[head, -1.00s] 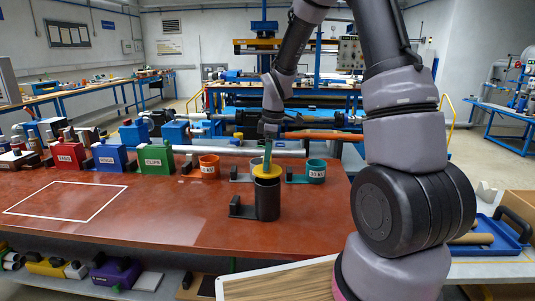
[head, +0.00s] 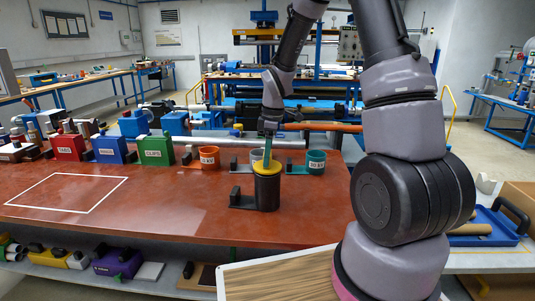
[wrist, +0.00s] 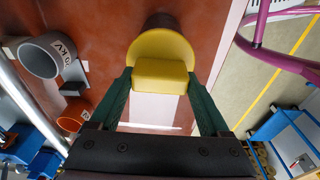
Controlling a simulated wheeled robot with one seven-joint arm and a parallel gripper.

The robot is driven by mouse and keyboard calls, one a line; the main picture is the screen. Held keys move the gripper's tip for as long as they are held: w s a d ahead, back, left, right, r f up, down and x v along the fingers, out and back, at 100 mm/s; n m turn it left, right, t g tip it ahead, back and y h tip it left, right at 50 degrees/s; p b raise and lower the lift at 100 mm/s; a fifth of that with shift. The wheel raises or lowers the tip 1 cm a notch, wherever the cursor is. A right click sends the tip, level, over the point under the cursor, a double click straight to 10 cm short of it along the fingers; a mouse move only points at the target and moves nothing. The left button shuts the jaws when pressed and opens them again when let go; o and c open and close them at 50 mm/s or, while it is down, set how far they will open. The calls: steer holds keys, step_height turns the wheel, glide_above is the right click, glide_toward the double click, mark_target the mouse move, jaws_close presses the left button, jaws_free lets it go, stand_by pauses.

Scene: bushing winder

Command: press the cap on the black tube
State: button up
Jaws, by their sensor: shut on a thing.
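The black tube (head: 267,193) stands upright on the red table, with a black block-like holder beside its base on the left. The yellow cap (head: 265,168) sits at the tube's top opening and looks level; whether it is fully seated cannot be told. My gripper (head: 267,152) comes down from above with its green fingers shut on the cap's raised yellow block. In the wrist view the cap (wrist: 160,48) fills the space between the two fingers (wrist: 161,82). The cap hides the tube's mouth; a dark part of the tube (wrist: 163,19) shows beyond it.
An orange cup (head: 210,160) and a teal cup (head: 316,163) stand behind the tube. Green (head: 155,150), blue and red boxes stand further left. A white outlined rectangle (head: 68,194) marks bare table. A blue tray (head: 490,226) lies at right.

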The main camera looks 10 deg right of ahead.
steer(key=shift+f, duration=0.5)
stand_by(0.7)
steer(key=o, duration=1.2)
steer(key=shift+c, duration=0.2)
steer(key=r, duration=0.7)
steer(key=d+r, duration=0.1)
steer(key=r, duration=0.2)
steer(key=shift+s+d+r, duration=0.1)
steer(key=shift+s+r, duration=0.15)
steer(key=shift+r, duration=0.05)
steer(key=s+d+r+m+t, duration=0.2)
steer(key=s+r+m+t, duration=0.1)
steer(key=s+r+m, duration=0.6)
steer(key=s+d+r+m+t, duration=0.2)
steer(key=s+r+m, duration=0.6)
steer(key=s, duration=0.5)
steer(key=shift+d+r+m+t+y, duration=0.3)
steer(key=shift+r+m+t, duration=0.1)
steer(key=shift+m+t, duration=0.4)
